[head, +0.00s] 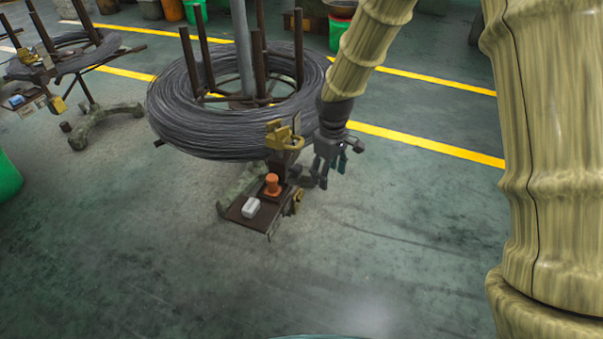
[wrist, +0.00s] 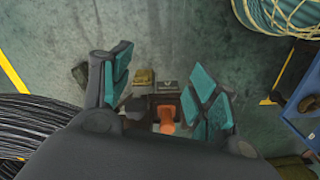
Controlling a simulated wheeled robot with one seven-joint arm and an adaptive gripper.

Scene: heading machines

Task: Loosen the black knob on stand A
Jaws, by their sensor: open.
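A stand with a big coil of dark wire (head: 215,125) is in the middle of the head view; I read no letter on it. A small brown tray (head: 240,210) on its near side bears an orange piece (head: 272,184) and a white box (head: 250,207). A yellow bracket (head: 284,135) is just above. My gripper (head: 332,172) is open and empty, right of the bracket and tray. In the wrist view the orange piece (wrist: 167,118) shows between its teal-padded fingers (wrist: 160,85). I cannot make out the black knob; it may be hidden behind my fingers.
A second stand with wire (head: 70,50) is at the upper left. Green bins (head: 195,14) stand at the back, and a green drum (head: 8,178) at the left edge. A blue cabinet (wrist: 300,110) is at right in the wrist view. The floor in front is clear.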

